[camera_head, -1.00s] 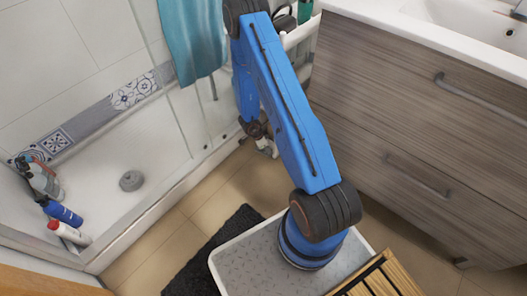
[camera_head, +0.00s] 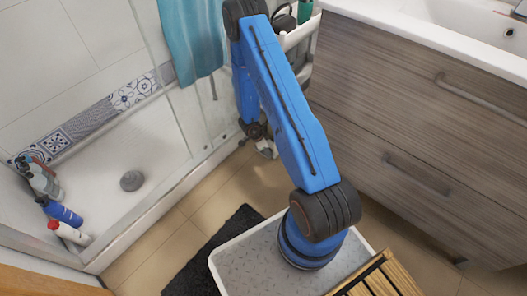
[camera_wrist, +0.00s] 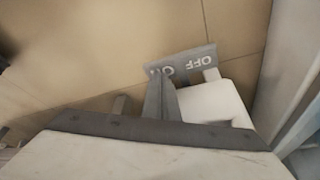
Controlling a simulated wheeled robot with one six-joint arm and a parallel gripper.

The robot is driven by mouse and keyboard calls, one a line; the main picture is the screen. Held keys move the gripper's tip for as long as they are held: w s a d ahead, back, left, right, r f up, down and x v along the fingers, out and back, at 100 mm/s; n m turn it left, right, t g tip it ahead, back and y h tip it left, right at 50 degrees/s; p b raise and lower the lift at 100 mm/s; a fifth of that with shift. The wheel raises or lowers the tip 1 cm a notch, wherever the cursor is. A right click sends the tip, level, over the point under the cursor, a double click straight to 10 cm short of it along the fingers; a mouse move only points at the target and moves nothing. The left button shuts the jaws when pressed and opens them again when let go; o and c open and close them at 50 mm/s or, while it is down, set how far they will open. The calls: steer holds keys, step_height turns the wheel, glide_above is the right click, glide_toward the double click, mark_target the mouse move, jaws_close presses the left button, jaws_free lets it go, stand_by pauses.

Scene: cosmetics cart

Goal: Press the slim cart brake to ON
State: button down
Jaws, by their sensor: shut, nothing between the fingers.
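The slim white cart (camera_head: 302,33) stands between the shower and the vanity, mostly behind my arm in the head view. In the wrist view its grey brake pedal (camera_wrist: 196,62) shows upside-down letters, OFF on the right and ON on the left. The ON side is partly covered by the fingers of my gripper (camera_wrist: 160,82). The gripper is shut and empty, with its tips at the ON end; I cannot tell whether they touch it. A white caster part (camera_wrist: 215,104) sits beside the pedal. In the head view the gripper is small and hard to make out.
The shower tray edge (camera_head: 165,205) runs close on the left of the cart, and the vanity drawers (camera_head: 420,130) close on the right. A teal towel (camera_head: 192,40) hangs above. A dark mat (camera_head: 210,250) lies on the tiled floor.

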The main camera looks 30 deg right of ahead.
step_height(320, 180, up, 7)
stand_by(1.2)
steer(key=shift+f, duration=0.1)
stand_by(0.4)
